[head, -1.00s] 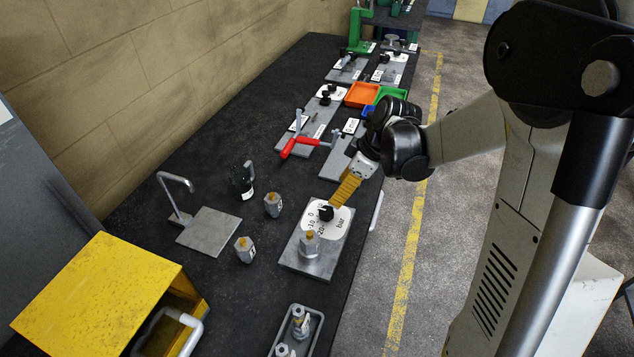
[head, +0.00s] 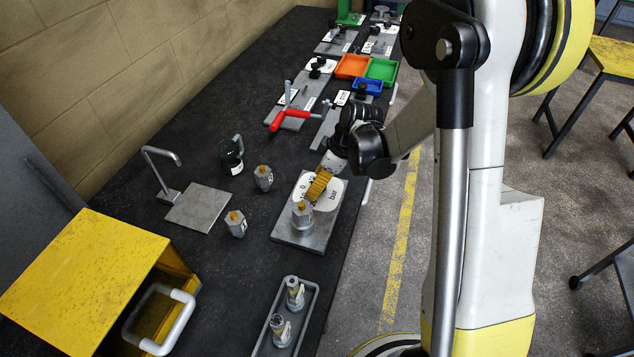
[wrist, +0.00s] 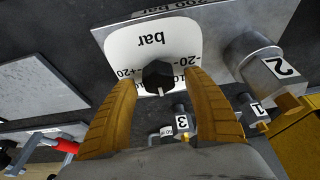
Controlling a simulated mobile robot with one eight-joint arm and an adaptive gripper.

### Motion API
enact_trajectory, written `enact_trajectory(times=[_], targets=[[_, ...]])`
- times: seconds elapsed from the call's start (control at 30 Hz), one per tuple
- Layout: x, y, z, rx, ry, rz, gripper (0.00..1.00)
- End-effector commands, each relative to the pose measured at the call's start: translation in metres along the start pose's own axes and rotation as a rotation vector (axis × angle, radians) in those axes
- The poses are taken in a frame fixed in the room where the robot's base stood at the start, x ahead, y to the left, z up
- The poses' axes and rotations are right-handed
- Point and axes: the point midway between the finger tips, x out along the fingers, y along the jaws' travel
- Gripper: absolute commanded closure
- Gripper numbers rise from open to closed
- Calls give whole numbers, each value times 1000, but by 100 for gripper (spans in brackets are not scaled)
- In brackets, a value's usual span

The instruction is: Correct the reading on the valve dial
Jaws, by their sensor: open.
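The valve dial is a white plate (wrist: 130,50) marked "bar", with numbers around a black knob (wrist: 158,75) with a pale pointer. It is mounted on a grey metal base plate (head: 294,240) on the bench. In the wrist view the dial appears upside down, and part of its scale is hidden behind the knob and fingers. My gripper (wrist: 162,96) is open, with its yellow fingers on either side of the knob; I cannot tell whether they touch it. In the head view my gripper (head: 319,184) covers the knob. A hexagonal fitting (head: 302,215) labelled 2 stands on the same plate.
Two loose hexagonal fittings (head: 263,178) (head: 236,223) stand left of the plate. A grey tray (head: 262,346) with fittings lies in front. A yellow box (head: 85,275) is at front left. Red-handled tool (head: 290,117), coloured bins (head: 352,66) and other plates lie beyond.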

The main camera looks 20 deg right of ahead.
Motion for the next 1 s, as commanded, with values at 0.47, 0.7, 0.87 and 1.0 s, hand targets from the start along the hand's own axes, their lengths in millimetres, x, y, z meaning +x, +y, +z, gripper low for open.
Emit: enact_trajectory(times=[0.47, 0.7, 0.87, 1.0], targets=[[0, 0, 0, 1, 0, 0, 94], [0, 0, 0, 41, 0, 18, 94], [1, 0, 0, 120, 0, 50, 94], [1, 0, 1, 222, 0, 93, 94]])
